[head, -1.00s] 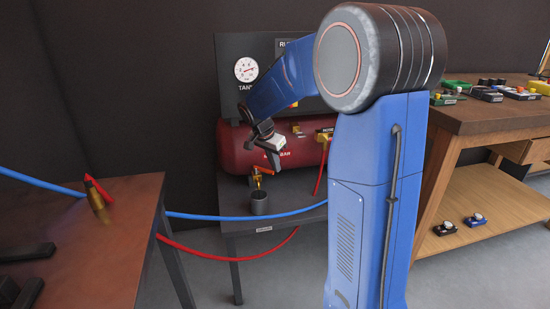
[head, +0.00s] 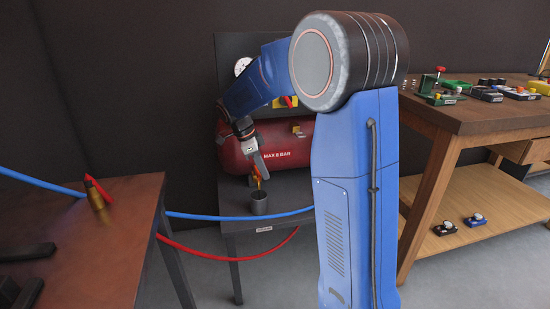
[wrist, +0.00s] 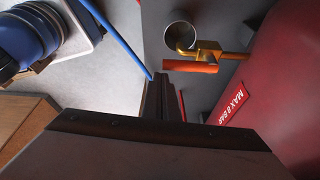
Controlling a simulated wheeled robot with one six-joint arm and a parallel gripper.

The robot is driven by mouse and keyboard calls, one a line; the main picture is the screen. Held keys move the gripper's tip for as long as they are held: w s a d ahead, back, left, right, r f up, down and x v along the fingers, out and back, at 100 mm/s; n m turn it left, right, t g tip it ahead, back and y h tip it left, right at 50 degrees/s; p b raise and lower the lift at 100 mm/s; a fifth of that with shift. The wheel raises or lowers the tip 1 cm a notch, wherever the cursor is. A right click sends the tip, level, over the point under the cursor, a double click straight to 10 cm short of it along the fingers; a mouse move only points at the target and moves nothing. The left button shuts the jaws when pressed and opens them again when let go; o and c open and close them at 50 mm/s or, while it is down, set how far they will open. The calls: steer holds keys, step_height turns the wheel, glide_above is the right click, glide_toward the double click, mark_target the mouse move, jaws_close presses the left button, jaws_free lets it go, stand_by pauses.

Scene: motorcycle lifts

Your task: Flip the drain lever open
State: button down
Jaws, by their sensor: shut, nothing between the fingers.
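The orange drain lever (wrist: 190,67) shows in the wrist view, lying roughly alongside the brass drain valve (wrist: 208,50). In the head view the lever is mostly hidden behind my gripper (head: 263,176). The valve sits low on the red air tank (head: 288,146), above a grey cup (head: 259,203). The cup also shows in the wrist view (wrist: 181,36). My gripper (wrist: 166,77) is shut and empty, pointing down. Its fingertips appear close to the free end of the lever; I cannot tell whether they touch it.
The tank stands on a small dark table (head: 238,222) with a gauge panel (head: 232,48) behind. A blue hose (head: 200,216) and a red hose (head: 225,257) hang nearby. A wooden workbench (head: 470,118) is at right, a brown-topped table (head: 90,240) at left.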

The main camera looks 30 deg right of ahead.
steer(key=shift+w+a, duration=0.1)
steer(key=shift+a, duration=0.15)
stand_by(0.4)
steer(key=shift+r, duration=0.1)
steer(key=shift+w+a+r, duration=0.1)
steer(key=shift+a+r, duration=0.05)
steer(key=shift+r, duration=0.15)
steer(key=v, duration=1.6)
steer(key=shift+a+r, duration=0.2)
steer(key=s+f+n+t+y, duration=0.25)
steer(key=s+n, duration=0.95)
steer(key=s, duration=0.9)
steer(key=s+a+f+n+t, duration=0.1)
steer(key=s+f+n+t, duration=0.1)
steer(key=s+f+n, duration=0.3)
steer(key=s+a+f+n+t+y, duration=0.1)
steer(key=s+f+n, duration=0.4)
steer(key=s, duration=0.5)
steer(key=shift+f+n+t, duration=0.25)
steer(key=shift+n+t, duration=0.05)
steer(key=shift+t, duration=0.15)
